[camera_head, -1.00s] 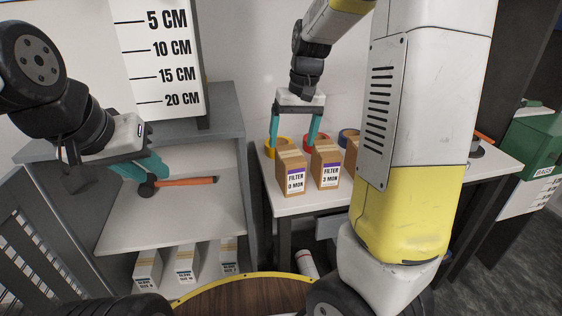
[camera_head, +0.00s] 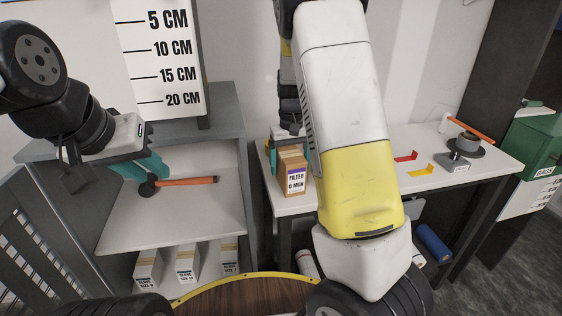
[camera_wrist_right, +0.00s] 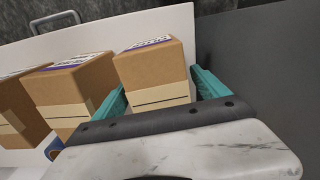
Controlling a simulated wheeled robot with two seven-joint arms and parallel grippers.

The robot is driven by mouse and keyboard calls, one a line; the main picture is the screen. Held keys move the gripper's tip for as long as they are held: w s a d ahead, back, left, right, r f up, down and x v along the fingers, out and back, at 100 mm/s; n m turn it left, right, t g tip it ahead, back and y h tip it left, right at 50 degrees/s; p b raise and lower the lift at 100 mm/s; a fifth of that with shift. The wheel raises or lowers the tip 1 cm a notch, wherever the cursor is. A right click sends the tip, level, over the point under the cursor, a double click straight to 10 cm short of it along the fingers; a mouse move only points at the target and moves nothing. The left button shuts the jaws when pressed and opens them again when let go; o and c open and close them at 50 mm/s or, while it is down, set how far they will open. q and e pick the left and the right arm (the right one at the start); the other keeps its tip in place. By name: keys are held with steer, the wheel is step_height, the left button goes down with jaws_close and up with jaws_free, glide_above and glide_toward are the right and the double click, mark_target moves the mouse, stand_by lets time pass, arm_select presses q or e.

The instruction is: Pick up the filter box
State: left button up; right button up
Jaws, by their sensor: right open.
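A brown filter box (camera_head: 293,172) with a purple-striped label, reading like "FILTER 0 MON", stands on the white table in the head view. My right gripper (camera_wrist_right: 158,82) is open, its teal fingers on either side of a brown box (camera_wrist_right: 152,66) in the wrist view. In the head view its hand is at the filter box's top, and my arm hides much of it. Two more brown boxes (camera_wrist_right: 73,86) stand left of the fingers in the wrist view. My left gripper (camera_head: 148,167) hangs over the shelf by the hammer; its finger gap is unclear.
A hammer (camera_head: 180,182) with an orange handle lies on the grey cabinet's shelf. White boxes (camera_head: 187,262) stand below. Red (camera_head: 405,157) and yellow (camera_head: 421,170) pieces lie on the table, with clear surface around them. My right arm hides the table's middle.

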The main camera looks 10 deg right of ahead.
steer(key=c, duration=1.7)
